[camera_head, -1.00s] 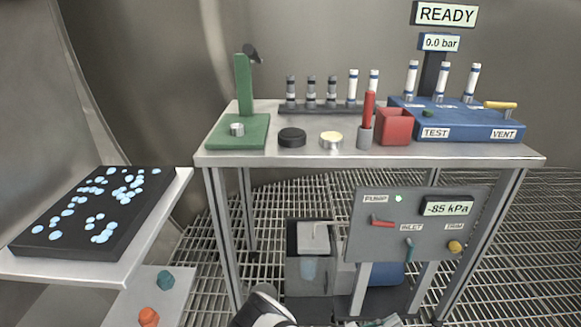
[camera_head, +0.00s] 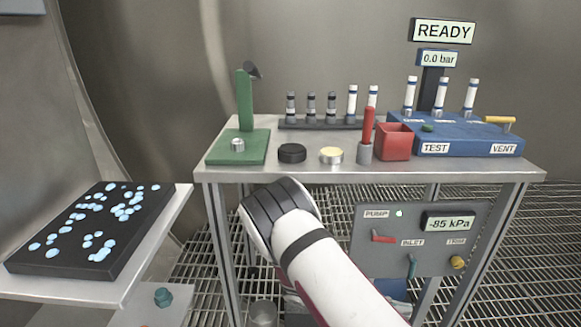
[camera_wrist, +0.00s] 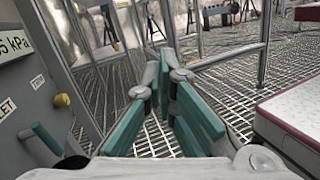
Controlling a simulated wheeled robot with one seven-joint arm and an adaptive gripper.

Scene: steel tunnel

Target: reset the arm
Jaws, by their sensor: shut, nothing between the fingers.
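In the head view my white and dark arm rises from the bottom in front of the steel table (camera_head: 205,178). The gripper itself does not show there. The arm hides part of what stands under the table.
On the table stand a green stand (camera_head: 240,146), a black puck (camera_head: 291,153), a red box (camera_head: 393,141) and a blue test block (camera_head: 462,134). The pump panel (camera_head: 420,245) hangs below. A dark tray with pale blue pieces (camera_head: 50,262) lies on the left shelf (camera_head: 150,247).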

